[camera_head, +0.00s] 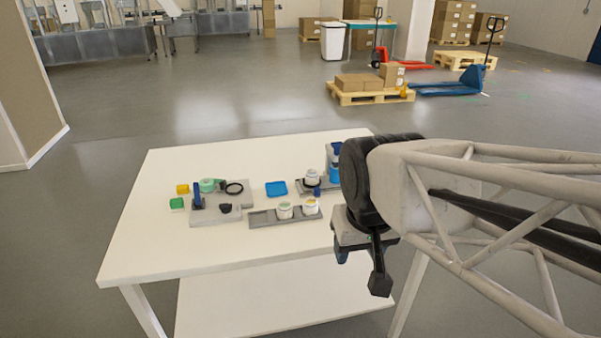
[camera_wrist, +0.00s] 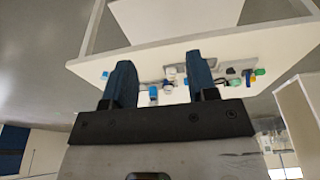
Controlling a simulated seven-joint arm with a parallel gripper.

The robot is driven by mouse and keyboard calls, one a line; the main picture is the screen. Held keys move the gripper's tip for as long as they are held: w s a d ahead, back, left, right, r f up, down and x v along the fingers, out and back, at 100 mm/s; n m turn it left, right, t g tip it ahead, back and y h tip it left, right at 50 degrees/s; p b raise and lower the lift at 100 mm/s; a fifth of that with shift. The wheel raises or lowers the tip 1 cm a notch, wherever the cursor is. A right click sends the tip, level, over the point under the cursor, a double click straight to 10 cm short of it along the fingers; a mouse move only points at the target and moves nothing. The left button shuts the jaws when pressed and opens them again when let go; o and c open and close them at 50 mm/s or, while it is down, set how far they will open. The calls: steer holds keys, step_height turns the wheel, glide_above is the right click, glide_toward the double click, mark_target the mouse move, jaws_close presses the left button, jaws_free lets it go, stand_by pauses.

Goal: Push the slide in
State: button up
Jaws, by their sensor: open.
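The grey slide (camera_head: 322,187) is a flat piece at the right part of the table, in front of a blue and grey filling station (camera_head: 334,165). A white jar (camera_head: 312,177) stands at the slide's left end. My arm partly hides the station, and I cannot tell how far in the slide sits. My gripper (camera_head: 362,268) is open and empty, at the table's right front edge, apart from the slide. In the wrist view its two dark blue fingers (camera_wrist: 160,62) are spread, with the table and small parts beyond them.
A grey tray (camera_head: 262,220) holds two jars (camera_head: 285,211) in front of the slide. A blue square (camera_head: 276,188) lies left of it. A grey fixture (camera_head: 217,212) with a blue lever, and green and yellow blocks (camera_head: 182,189), are at the left. The table's front is clear.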

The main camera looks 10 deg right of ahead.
steer(key=w+d+r+m, duration=0.1)
steer(key=w+m, duration=0.1)
steer(key=w, duration=1)
steer(key=m+g, duration=0.3)
steer(key=m, duration=0.1)
glide_above(317, 188)
steer(key=f, duration=1)
steer(key=s+f, duration=0.1)
steer(key=f, duration=0.4)
steer(key=shift+f, duration=0.4)
steer(key=shift+w+f, duration=0.35)
steer(key=shift+w, duration=0.05)
steer(key=shift+f, duration=3.9)
